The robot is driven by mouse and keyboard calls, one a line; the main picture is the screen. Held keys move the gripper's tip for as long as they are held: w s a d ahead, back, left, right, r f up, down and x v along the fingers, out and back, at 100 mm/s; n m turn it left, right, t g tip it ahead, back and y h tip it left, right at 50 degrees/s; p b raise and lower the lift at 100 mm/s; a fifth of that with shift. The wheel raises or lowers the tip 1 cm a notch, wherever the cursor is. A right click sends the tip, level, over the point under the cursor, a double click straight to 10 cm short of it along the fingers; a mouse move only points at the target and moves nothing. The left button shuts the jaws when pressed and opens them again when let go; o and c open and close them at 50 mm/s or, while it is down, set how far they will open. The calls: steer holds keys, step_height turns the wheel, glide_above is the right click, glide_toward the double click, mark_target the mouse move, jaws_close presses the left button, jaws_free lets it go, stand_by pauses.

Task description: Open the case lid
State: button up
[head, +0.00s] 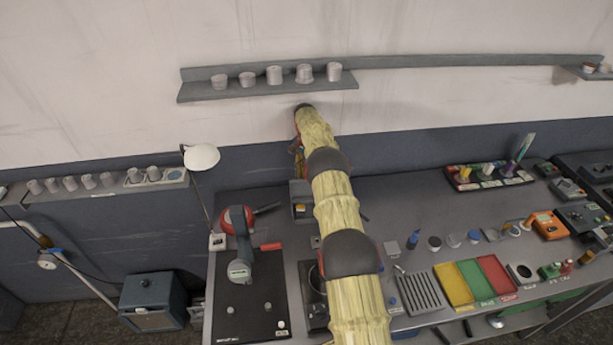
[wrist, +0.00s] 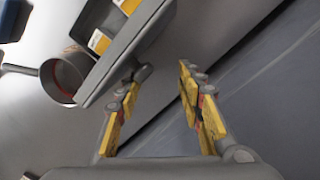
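The small grey case (head: 301,190) stands toward the back of the bench, left of my arm, with a yellow patch showing inside. In the wrist view a grey case part (wrist: 128,48) fills the upper middle, with yellow-and-white pieces beside it. A panel of it looks raised, but I cannot tell how far the lid is open. My gripper (wrist: 160,103) has its two yellow fingers spread, with nothing between them. Its left finger is close to the rounded knob at the case's edge; contact is unclear. In the head view my arm mostly hides the gripper.
A lamp (head: 201,157) stands behind left. Colored trays (head: 470,283) lie right. A wall shelf (head: 265,90) holds several cups.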

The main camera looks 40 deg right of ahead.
steer(key=shift+s+a+r, duration=0.3)
steer(key=shift+s+r, duration=0.2)
steer(key=shift+s+a+r, duration=0.3)
steer(key=shift+s+r, duration=0.15)
steer(key=shift+r, duration=0.05)
steer(key=s+a, duration=0.2)
steer(key=s, duration=0.1)
steer(key=s+a+f+b, duration=0.1)
steer(key=s+a, duration=0.1)
steer(key=s, duration=0.1)
steer(key=s+a+f+b, duration=0.1)
steer(key=s+a, duration=0.1)
steer(key=s, duration=0.1)
steer(key=shift+s+f, duration=0.25)
steer(key=shift+s, duration=0.15)
steer(key=shift+s+a+f+t+h+b, duration=0.25)
steer(key=shift+s+f+t+h+b, duration=0.15)
steer(key=shift+t+b, duration=0.25)
step_height(320, 180, up, 9)
steer(key=s+a+r+n+t+b, duration=0.1)
steer(key=a+r+n, duration=0.3)
steer(key=a+r, duration=0.6)
steer(key=shift+s+a+r+h+b, duration=0.25)
steer(key=shift+s+a+b, duration=0.45)
steer(key=shift+a, duration=0.5)
steer(key=shift+s+f+t, duration=0.1)
steer(key=shift+f+t, duration=0.05)
steer(key=shift+t, duration=0.1)
